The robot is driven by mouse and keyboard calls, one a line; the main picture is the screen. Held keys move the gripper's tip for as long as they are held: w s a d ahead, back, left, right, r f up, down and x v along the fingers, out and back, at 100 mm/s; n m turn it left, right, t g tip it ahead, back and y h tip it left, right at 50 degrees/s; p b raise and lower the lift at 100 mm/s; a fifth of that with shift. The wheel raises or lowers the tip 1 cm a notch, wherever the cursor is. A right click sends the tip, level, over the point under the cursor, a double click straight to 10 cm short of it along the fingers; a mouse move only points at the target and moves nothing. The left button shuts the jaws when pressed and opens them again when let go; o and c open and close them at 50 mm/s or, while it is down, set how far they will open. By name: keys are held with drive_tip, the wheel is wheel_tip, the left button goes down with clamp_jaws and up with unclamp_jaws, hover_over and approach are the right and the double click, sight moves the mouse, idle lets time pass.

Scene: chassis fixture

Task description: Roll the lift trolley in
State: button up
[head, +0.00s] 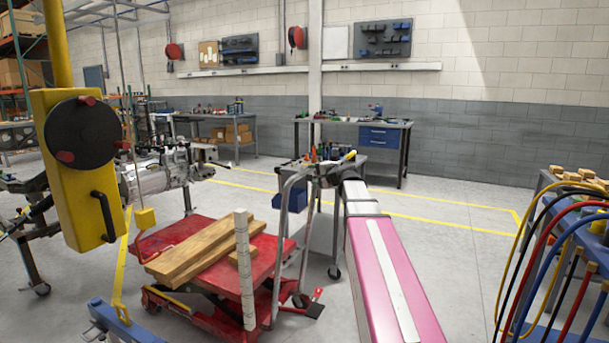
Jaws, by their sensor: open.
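The red lift trolley (205,240) stands on the floor left of centre, with wooden planks (190,255) lying on its platform. Its grey tubular push handle (281,235) rises at its right end. A pale upright post (243,270) stands in front of the platform. My pink and white arm reaches forward from the lower right. My gripper (322,172) is at the far end of the arm, small, near the top of the handle. It is open, and I cannot tell whether it touches the handle.
A grey tool cart (322,235) stands close behind the handle. A yellow hoist body (78,170) hangs at the left, near a silver gearbox (155,180). A hose rack (570,250) stands at the right. The floor between arm and rack is clear; a workbench (355,130) stands behind.

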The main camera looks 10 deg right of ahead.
sight(304, 173)
drive_tip(key=x, duration=0.7)
drive_tip(key=shift+f, duration=0.1)
drive_tip(key=shift+c, duration=0.4)
clamp_jaws()
